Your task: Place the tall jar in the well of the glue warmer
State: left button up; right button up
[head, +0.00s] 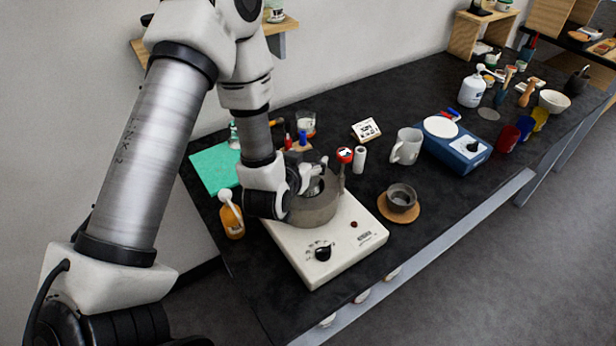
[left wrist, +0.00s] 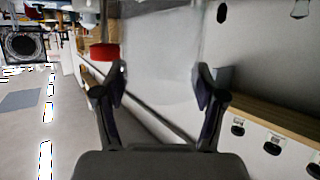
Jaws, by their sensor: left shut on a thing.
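The glue warmer (head: 345,250) is a white box with a black knob and a grey round well (head: 318,213) on top, near the table's front left. My left gripper (head: 314,178) is at the well's opening in the head view, and its wrist covers the well's left side. In the left wrist view the gripper (left wrist: 160,86) is shut on a pale, see-through body, apparently the tall jar (left wrist: 160,55). In the head view the jar is mostly hidden by the gripper and well, so I cannot tell how deep it sits. My right gripper is out of view.
An amber bottle (head: 231,216) and a green mat (head: 212,168) are left of the warmer. A red-topped tool (head: 344,155), white cylinder (head: 359,159), mug (head: 406,146) and dark bowl on a coaster (head: 401,197) stand right of it. A blue device (head: 455,148) is farther right.

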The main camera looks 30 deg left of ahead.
pick_arm(q)
jog(key=f, duration=0.3)
jog(key=f+p, duration=0.1)
jog(key=f, duration=0.1)
jog(key=shift+w+a+f, duration=0.15)
jog(key=shift+w+f, duration=0.05)
jog(key=shift+w, duration=0.15)
jog(key=shift+s, duration=0.1)
jog(key=shift+f, duration=0.2)
jog(key=o, duration=1.4)
jog(key=shift+o, duration=0.2)
